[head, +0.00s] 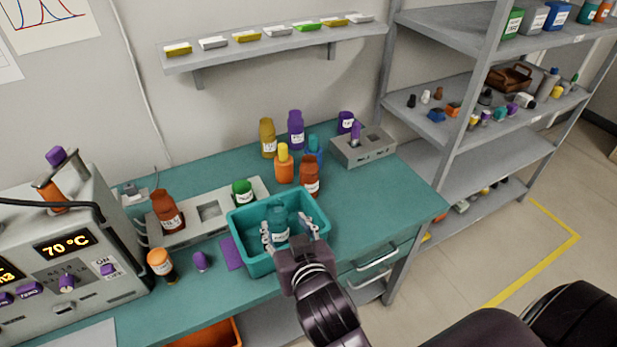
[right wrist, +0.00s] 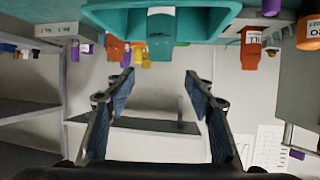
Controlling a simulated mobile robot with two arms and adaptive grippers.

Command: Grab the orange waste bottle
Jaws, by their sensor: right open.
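Several orange or red-brown bottles stand on the bench; I cannot tell which is the waste bottle. In the head view, an orange bottle with a yellow cap (head: 284,171) and a red-brown bottle (head: 310,181) stand behind the teal bin (head: 238,246). Another red-brown bottle (head: 167,213) is at the left, also seen in the right wrist view (right wrist: 252,46). My right gripper (head: 290,229) is open over the bin; its fingers also show in the wrist view (right wrist: 159,78). A teal bottle (head: 279,224) in the bin appears between them, beyond the fingertips in the wrist view. My left gripper is not in view.
An instrument reading 70 °C (head: 66,246) stands at the left. A grey block (head: 350,154) is at the back right. A shelf rack (head: 450,130) stands beyond. The bench right of the bin is clear.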

